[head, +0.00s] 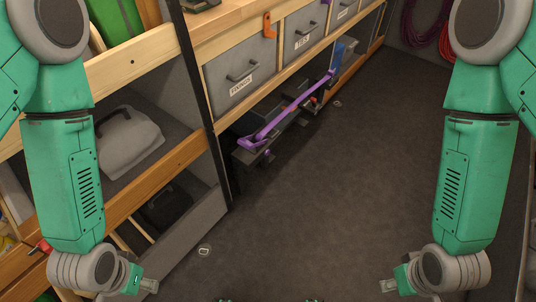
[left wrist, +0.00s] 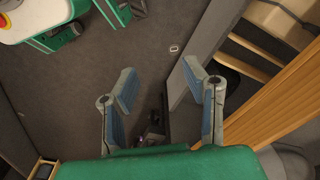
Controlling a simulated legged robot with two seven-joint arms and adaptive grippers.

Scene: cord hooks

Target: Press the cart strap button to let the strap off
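A purple strap (head: 290,110) runs along the top of a low dark cart (head: 245,155) under the drawers. A small red part (head: 313,100) shows beside the strap; I cannot tell whether it is the button. My left gripper (head: 152,286) is at the lower left of the head view, well apart from the cart. In the left wrist view my left gripper (left wrist: 160,75) has its fingers spread with nothing between them. A small purple spot shows low in that view, partly hidden. My right gripper (head: 385,286) is at the lower right, far from the cart; its fingers are too small to judge.
Grey labelled drawers (head: 240,75) sit in a wooden frame above the cart. A dark post (head: 205,100) stands left of the cart. Shelves at left hold a grey case (head: 130,140). Purple cord (head: 412,25) hangs at the back. The dark floor (head: 330,200) is clear.

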